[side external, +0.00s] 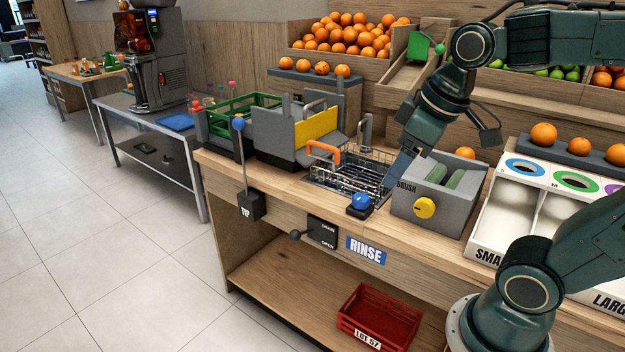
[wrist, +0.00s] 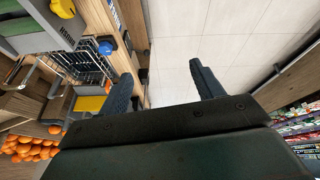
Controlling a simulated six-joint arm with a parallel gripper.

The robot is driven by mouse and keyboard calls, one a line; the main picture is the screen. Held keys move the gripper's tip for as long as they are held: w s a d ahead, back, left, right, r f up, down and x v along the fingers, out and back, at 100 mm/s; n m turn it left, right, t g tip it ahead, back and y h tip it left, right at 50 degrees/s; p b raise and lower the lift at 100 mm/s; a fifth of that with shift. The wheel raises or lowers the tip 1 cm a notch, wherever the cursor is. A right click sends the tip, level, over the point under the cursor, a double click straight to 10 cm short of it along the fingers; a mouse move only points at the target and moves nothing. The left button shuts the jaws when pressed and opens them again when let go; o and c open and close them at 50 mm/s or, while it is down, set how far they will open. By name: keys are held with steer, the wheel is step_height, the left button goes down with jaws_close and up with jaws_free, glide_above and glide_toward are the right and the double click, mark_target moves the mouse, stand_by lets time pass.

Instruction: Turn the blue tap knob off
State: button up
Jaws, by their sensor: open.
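The blue tap knob (side external: 361,202) sits on a dark block at the front edge of the wooden counter, above the RINSE label (side external: 365,250). In the wrist view the blue knob (wrist: 105,47) lies left of my fingers, outside the gap between them. My gripper (side external: 388,182) points down beside the knob, just to its right in the side view, and looks apart from it. In the wrist view my gripper (wrist: 161,70) is open, with only floor showing between its fingers.
A wire-basket sink (side external: 345,172) with an orange handle is behind the knob. The grey BRUSH box (side external: 437,200) with a yellow knob (side external: 424,208) stands close on the right. A TIP lever (side external: 241,160) and a drain lever (side external: 296,235) are left. Floor is clear in front.

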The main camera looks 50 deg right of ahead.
steer(key=w+d+n+g, duration=0.1)
steer(key=w+d+n, duration=0.1)
steer(key=w+d, duration=0.3)
steer(key=n+g, duration=0.4)
steer(key=n, duration=0.1)
glide_above(361, 196)
step_height(361, 196, down, 11)
steer(key=shift+s+a, duration=0.1)
step_height(361, 196, down, 14)
steer(key=shift+r, duration=0.15)
steer(key=c, duration=1)
